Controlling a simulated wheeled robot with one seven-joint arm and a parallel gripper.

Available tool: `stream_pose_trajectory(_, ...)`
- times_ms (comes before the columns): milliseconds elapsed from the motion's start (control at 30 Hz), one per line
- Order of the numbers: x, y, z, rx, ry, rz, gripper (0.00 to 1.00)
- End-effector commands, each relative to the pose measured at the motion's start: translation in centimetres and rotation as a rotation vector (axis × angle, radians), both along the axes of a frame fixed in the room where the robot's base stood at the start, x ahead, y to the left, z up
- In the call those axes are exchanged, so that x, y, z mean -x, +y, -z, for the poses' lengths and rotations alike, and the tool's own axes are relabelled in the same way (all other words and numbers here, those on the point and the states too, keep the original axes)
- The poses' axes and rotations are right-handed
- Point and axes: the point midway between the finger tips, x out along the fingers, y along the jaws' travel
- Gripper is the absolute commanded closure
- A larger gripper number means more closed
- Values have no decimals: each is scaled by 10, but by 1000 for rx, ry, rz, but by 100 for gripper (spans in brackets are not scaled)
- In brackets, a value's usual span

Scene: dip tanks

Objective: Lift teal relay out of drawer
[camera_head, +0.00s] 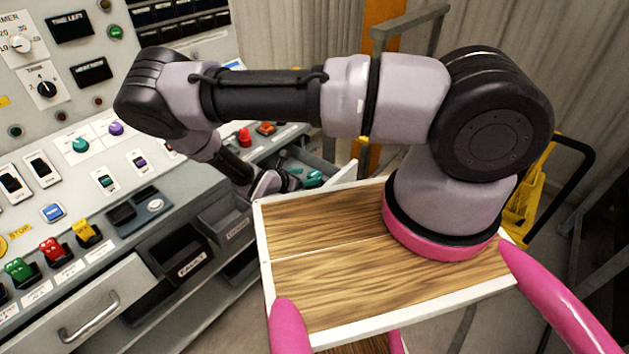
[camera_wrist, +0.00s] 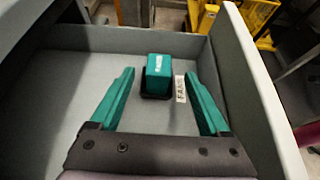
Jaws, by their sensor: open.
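The teal relay (camera_wrist: 159,72) stands on a dark base on the floor of the open grey drawer (camera_wrist: 120,37). A small white label with dark print lies on the drawer floor just right of it. My gripper (camera_wrist: 158,82) has teal fingers, open, reaching into the drawer with one on each side of the relay; a gap shows on both sides and neither appears to touch it. In the head view, a teal piece (camera_head: 313,178) shows in the drawer (camera_head: 340,172) by my wrist; I cannot tell whether it is relay or finger.
The control panel (camera_head: 75,150) with knobs and switches stands left of the drawer. Drawer walls stand close around my gripper. Below the panel are dark bins (camera_head: 180,262) and a handled drawer (camera_head: 85,310). A yellow cart (camera_head: 527,205) stands at the right.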

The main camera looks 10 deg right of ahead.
Motion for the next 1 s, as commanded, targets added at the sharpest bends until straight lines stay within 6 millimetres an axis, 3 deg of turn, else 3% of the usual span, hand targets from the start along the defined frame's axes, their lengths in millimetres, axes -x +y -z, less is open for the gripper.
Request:
stream_pose_trajectory(200, -18, -22, 14, 1, 0, 1, 20)
stream_pose_trajectory(433, -19, -23, 16, -1, -1, 0, 20)
stream_pose_trajectory(467, -19, -23, 16, 0, 0, 1, 28)
stream_pose_trajectory(633, -19, -23, 15, 0, 0, 1, 93)
stream_pose_trajectory(667, -19, -23, 16, 0, 0, 1, 100)
stream_pose_trajectory(1000, -19, -22, 8, -1, -1, 1, 100)
